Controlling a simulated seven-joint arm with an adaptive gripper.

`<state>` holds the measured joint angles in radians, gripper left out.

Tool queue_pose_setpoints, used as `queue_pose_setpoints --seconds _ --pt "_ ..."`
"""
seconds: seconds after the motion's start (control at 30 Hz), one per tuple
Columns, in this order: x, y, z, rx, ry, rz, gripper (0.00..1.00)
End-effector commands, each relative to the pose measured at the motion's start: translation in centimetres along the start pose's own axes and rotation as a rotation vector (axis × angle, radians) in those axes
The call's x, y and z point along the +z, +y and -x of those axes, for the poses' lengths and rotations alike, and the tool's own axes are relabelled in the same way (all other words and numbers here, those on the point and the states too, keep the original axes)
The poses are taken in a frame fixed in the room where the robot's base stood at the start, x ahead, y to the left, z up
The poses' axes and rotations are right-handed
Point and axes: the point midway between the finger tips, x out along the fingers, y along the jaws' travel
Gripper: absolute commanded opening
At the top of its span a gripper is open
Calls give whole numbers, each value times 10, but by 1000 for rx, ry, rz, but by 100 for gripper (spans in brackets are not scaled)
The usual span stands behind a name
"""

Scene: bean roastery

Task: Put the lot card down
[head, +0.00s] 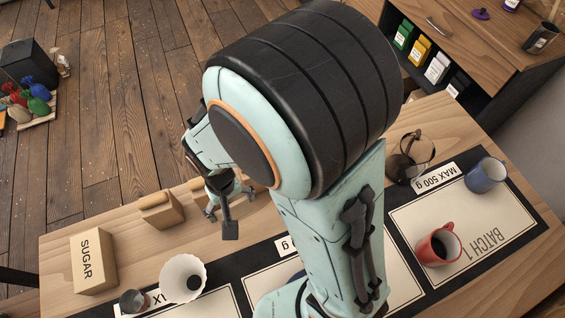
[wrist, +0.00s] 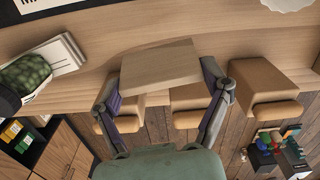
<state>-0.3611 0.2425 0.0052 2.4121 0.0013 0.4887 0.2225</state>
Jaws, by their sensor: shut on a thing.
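My gripper (wrist: 163,88) has its two fingers on either side of a flat, tan wood-coloured piece (wrist: 160,65) and is shut on it. This seems to be the lot card; no writing shows on the side I see. In the head view my gripper (head: 229,203) hangs over the far edge area of the table, to the right of a small tan box (head: 160,210). The held piece is mostly hidden there. I cannot tell whether it touches the table.
A SUGAR box (head: 93,262) and a white scalloped cup (head: 183,278) stand at left. A red mug (head: 438,246) is on the BATCH 1 mat (head: 490,215), near a blue mug (head: 486,175). Tan boxes (wrist: 265,85) line the table edge. A glass vessel (head: 408,165) stands by the MAX 500 g card (head: 436,178).

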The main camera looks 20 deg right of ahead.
Motion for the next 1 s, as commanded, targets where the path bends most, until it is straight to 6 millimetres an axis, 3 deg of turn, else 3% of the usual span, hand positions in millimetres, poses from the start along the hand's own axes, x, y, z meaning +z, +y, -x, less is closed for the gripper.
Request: queue_pose_setpoints --seconds 0.3,0.57,0.77,0.87,1.0 --pt "-2 0 49 -2 9 0 47" --pt "-7 50 47 -1 2 -234 47" --pt "-1 116 47 -1 2 -537 47" --pt "13 159 47 -1 2 -747 47" --pt "50 219 47 -1 2 -1068 47"
